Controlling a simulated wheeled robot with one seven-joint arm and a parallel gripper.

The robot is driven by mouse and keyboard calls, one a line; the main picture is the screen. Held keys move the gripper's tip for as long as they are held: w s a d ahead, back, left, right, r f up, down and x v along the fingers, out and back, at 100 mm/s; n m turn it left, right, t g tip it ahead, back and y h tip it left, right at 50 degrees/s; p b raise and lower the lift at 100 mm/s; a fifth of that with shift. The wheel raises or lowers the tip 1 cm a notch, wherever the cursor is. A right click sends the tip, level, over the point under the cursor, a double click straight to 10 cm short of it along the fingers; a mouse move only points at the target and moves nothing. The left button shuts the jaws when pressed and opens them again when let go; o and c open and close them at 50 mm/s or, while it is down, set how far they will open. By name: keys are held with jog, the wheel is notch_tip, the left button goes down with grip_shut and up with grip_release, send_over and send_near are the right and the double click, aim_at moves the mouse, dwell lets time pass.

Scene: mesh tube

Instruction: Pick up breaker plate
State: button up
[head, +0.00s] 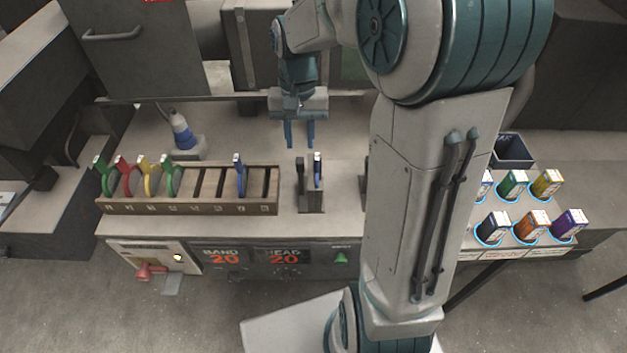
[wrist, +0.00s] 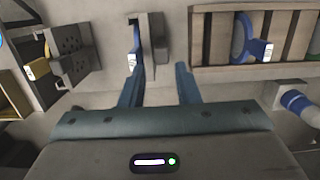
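I cannot tell for certain which piece is the breaker plate. A blue flat piece with a white label (head: 317,170) stands upright in a small dark holder (head: 313,200) at mid-table; it also shows in the wrist view (wrist: 136,40). A long slotted rack (head: 190,208) to its left holds several coloured ring-shaped plates with tags, including a blue one (head: 240,175), seen in the wrist view (wrist: 241,38). My gripper (head: 300,136) is open and empty, behind the small holder in the head view. In the wrist view its fingers (wrist: 160,84) are apart, with nothing between them.
A grey perforated block with a tag (wrist: 75,50) stands left in the wrist view. A blue-and-white bottle-like item (head: 183,135) stands behind the rack. A tray of several coloured cartons (head: 515,235) and a dark bin (head: 512,151) are at right. My arm hides the table's middle right.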

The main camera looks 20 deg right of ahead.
aim_at(300, 160)
jog(key=f, duration=0.5)
jog(key=f+p, duration=0.1)
jog(key=f, duration=0.1)
jog(key=shift+s+a+f, duration=0.15)
jog(key=shift+s, duration=0.25)
grip_shut()
dwell(1.0)
